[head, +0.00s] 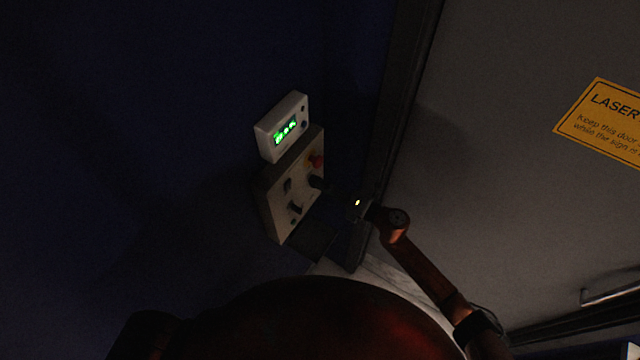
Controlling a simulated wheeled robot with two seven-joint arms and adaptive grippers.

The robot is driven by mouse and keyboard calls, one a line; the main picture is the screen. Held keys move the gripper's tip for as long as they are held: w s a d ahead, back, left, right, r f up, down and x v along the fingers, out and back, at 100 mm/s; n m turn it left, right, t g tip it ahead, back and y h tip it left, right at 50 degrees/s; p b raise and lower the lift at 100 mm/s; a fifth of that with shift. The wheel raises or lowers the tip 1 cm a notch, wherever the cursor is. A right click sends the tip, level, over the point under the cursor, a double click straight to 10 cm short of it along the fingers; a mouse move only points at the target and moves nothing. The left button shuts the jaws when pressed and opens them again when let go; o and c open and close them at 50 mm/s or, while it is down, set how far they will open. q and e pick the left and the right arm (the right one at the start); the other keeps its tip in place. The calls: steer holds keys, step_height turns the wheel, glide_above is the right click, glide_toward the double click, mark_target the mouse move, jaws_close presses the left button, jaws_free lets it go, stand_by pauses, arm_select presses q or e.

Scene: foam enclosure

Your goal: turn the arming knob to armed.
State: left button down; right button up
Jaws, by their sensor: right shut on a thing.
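A pale control panel (282,212) is mounted on the dark blue wall, tilted in the picture. My right arm comes in from the lower right. The knob's pointer and labels are too small and dark to read. My left gripper does not show.
A small white box with a lit green display (286,131) sits just above the panel; its text is unreadable. A grey door (500,190) with a yellow laser sign (605,118) and a handle (610,291) stands to the right, beyond a dark frame (408,100).

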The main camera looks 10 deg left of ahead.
steer(key=o, duration=1.1)
steer(key=shift+w, duration=0.1)
steer(key=shift+o, duration=0.2)
steer(key=v, duration=1.2)
steer(key=shift+f, duration=0.1)
